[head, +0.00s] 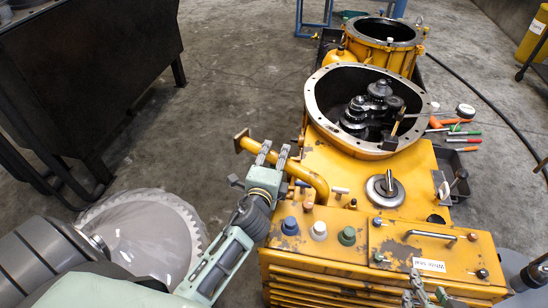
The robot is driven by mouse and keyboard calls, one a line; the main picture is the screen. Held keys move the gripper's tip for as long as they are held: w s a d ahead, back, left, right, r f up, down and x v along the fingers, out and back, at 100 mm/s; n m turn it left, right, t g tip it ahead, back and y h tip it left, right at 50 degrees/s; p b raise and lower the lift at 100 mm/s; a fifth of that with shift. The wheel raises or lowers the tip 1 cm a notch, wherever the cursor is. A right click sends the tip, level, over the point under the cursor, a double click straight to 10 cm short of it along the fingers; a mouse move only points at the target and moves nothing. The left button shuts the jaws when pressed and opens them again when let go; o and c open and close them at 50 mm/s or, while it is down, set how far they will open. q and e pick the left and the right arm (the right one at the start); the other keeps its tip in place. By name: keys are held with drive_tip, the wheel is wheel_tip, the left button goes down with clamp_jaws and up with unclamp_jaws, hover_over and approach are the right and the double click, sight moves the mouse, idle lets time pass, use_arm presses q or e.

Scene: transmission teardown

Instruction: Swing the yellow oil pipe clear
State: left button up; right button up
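The yellow oil pipe (316,180) runs from a square flanged end (241,140) at the left and bends down towards the top of the yellow transmission housing (330,150). My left gripper (273,155) is at the pipe's straight stretch, just right of the flange. Its two fingers are apart and overlap the pipe in the picture. I cannot tell whether they touch it. My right gripper (429,288) is low at the bottom edge, in front of the housing's front cover. Its fingertips look apart and empty; the rest of it is cut off.
Dark gears (368,108) sit in the open round bell of the housing. A second yellow casing (383,40) stands behind it. Screwdrivers and other tools (455,130) lie to the right. A dark metal bin (90,70) stands at the left. The floor left of the pipe is clear.

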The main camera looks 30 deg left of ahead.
use_arm(q)
drive_tip(key=shift+o, duration=0.3)
drive_tip(key=v, duration=1.2)
drive_tip(key=shift+f, duration=0.1)
